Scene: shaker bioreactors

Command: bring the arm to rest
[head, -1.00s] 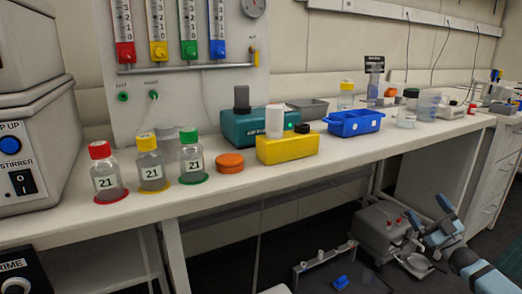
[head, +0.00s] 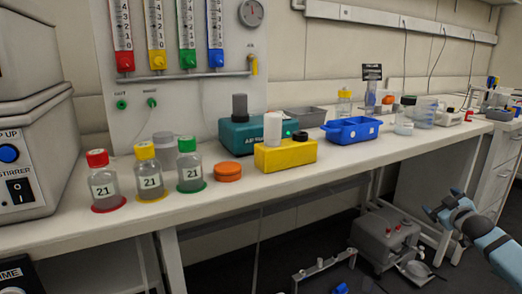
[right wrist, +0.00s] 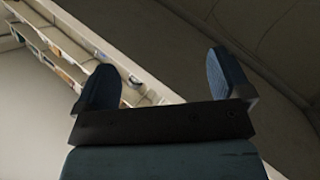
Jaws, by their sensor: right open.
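My right gripper (head: 442,202) is at the right of the head view, in front of the bench and clear of it. Its two blue fingers stand wide apart in the right wrist view (right wrist: 170,82), with nothing between them. My right arm (head: 495,245) comes in from the lower right corner. My left gripper does not show in either view.
The white bench (head: 300,185) carries bottles with red (head: 104,184), yellow (head: 148,173) and green (head: 190,166) caps, an orange lid (head: 228,172), a yellow block (head: 285,155) and a blue tray (head: 352,132). A grey machine (head: 384,238) stands below the bench.

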